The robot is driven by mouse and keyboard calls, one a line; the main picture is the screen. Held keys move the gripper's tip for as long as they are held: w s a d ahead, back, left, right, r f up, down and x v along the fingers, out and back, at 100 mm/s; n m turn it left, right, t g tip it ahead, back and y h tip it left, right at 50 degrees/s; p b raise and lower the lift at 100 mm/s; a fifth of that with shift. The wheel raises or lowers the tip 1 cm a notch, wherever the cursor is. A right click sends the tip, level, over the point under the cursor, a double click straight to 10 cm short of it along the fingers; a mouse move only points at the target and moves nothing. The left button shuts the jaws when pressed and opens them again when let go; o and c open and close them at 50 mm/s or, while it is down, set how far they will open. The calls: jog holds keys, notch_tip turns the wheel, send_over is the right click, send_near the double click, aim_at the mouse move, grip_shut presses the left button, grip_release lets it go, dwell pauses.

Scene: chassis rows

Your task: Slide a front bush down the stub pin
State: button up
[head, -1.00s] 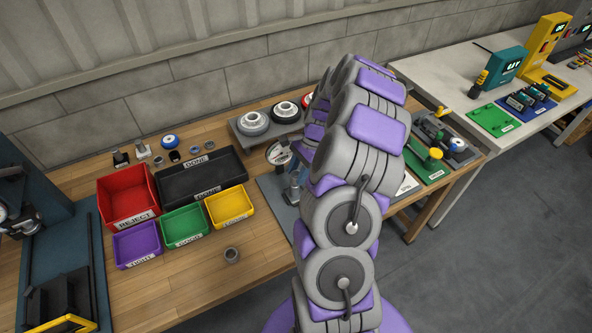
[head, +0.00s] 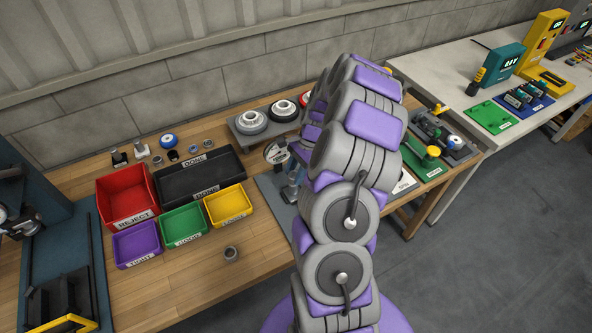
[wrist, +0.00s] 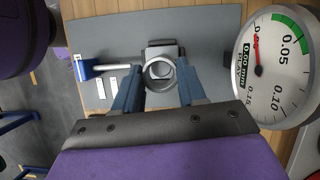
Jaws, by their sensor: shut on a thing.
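In the wrist view my gripper (wrist: 159,84) is shut, with its two blue fingers on either side of a grey metal bush (wrist: 160,73). I look into the bush's open bore. Behind the bush is a dark block (wrist: 163,47) on a grey base plate (wrist: 210,25). I cannot make out the stub pin clearly, nor tell whether the bush is around it or above it. Another grey bush (head: 231,253) stands on the wooden bench in front of the bins.
A dial gauge (wrist: 276,65) stands close to the right of my gripper; its face also shows in the head view (head: 277,152). A blue-ended lever (wrist: 90,69) lies to the left. Red (head: 126,195), black, purple, green and yellow bins fill the left bench (head: 190,285).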

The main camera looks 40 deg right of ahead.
jog(key=shift+a, duration=0.4)
jog(key=shift+d+f+p, duration=0.2)
jog(key=shift+d+p, duration=0.1)
jog(key=shift+p, duration=0.1)
jog(key=shift+a, duration=0.25)
jog(key=shift+d+f, duration=0.2)
jog(key=shift+f, duration=0.15)
jog(key=shift+f+p, duration=0.35)
jog(key=shift+f, duration=0.15)
dwell(0.5)
jog(key=shift+f, duration=0.6)
jog(key=o, duration=1.2)
